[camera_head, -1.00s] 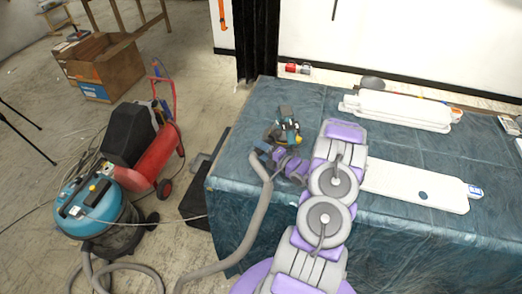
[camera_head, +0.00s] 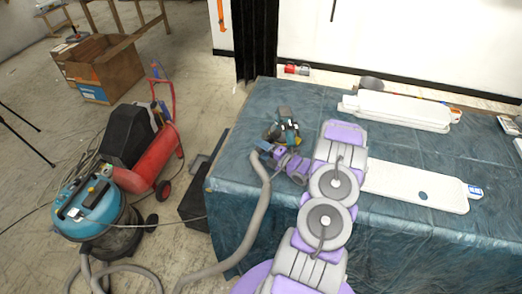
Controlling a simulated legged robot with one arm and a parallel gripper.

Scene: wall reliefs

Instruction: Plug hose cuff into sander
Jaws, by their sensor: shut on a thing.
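The sander (camera_head: 288,122), dark with blue and yellow parts, sits near the far left part of the covered table. The grey hose (camera_head: 262,205) rises over the table's left edge to my gripper (camera_head: 267,150). My gripper is shut on the hose cuff at the hose's upper end, just in front of the sander and slightly left of it. The cuff is small and mostly covered by my gripper. I cannot tell whether the cuff touches the sander's port.
The table (camera_head: 235,165) has a blue-green cover. White relief panels (camera_head: 400,110) (camera_head: 415,185) lie on its right side. A blue vacuum (camera_head: 92,210) and a red compressor (camera_head: 152,155) stand on the floor at left. The table's front left surface is clear.

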